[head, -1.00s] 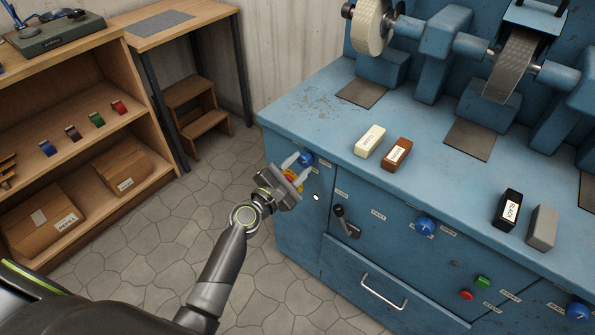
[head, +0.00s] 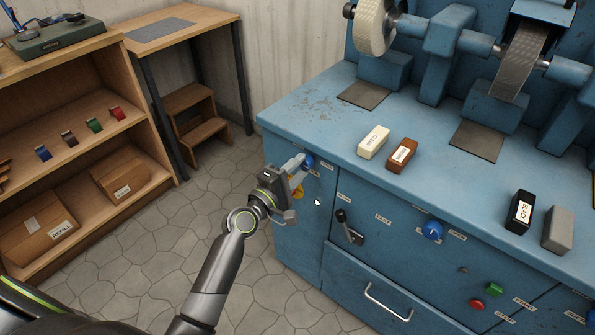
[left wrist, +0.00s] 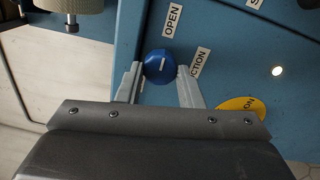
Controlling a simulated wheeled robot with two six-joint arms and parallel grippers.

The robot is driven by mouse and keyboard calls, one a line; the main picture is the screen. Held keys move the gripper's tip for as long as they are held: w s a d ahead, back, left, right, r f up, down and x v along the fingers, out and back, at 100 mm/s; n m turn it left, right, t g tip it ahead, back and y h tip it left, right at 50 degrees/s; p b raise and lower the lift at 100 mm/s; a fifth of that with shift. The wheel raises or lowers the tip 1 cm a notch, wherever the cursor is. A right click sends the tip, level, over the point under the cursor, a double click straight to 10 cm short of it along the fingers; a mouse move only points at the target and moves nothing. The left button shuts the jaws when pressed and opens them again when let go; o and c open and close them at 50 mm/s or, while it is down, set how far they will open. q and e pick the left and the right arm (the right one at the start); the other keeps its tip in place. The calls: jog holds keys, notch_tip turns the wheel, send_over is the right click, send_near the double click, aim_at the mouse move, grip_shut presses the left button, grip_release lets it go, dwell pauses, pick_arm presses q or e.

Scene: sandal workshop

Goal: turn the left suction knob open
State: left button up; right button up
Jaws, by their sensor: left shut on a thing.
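The left suction knob (head: 308,161) is a round blue knob at the left end of the blue machine's front panel. It also shows in the left wrist view (left wrist: 158,68), with a white pointer line on its face. My left gripper (head: 302,165) is at the knob. In the left wrist view its two grey fingers (left wrist: 160,74) are on either side of the knob, shut on it. An OPEN label (left wrist: 172,20) sits just above the knob there, and a partly covered label ending in "CTION" (left wrist: 201,62) sits to its right. My right gripper is not in view.
Another blue knob (head: 432,230), a black lever (head: 348,228), and red (head: 476,304) and green (head: 494,289) buttons are on the panel. A drawer handle (head: 388,301) sticks out below. A shelf (head: 150,150) stands left; the floor (head: 150,255) between is clear.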

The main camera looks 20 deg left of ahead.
pick_arm(q)
jog(key=shift+f, duration=0.1)
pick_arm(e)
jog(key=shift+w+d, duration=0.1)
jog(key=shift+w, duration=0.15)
pick_arm(q)
jog(key=o, duration=0.8)
jog(key=shift+o, duration=0.8)
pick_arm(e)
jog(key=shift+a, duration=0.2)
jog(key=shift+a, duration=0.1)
pick_arm(q)
jog(key=b+v, duration=0.2)
jog(key=v, duration=1.5)
jog(key=shift+s, duration=0.2)
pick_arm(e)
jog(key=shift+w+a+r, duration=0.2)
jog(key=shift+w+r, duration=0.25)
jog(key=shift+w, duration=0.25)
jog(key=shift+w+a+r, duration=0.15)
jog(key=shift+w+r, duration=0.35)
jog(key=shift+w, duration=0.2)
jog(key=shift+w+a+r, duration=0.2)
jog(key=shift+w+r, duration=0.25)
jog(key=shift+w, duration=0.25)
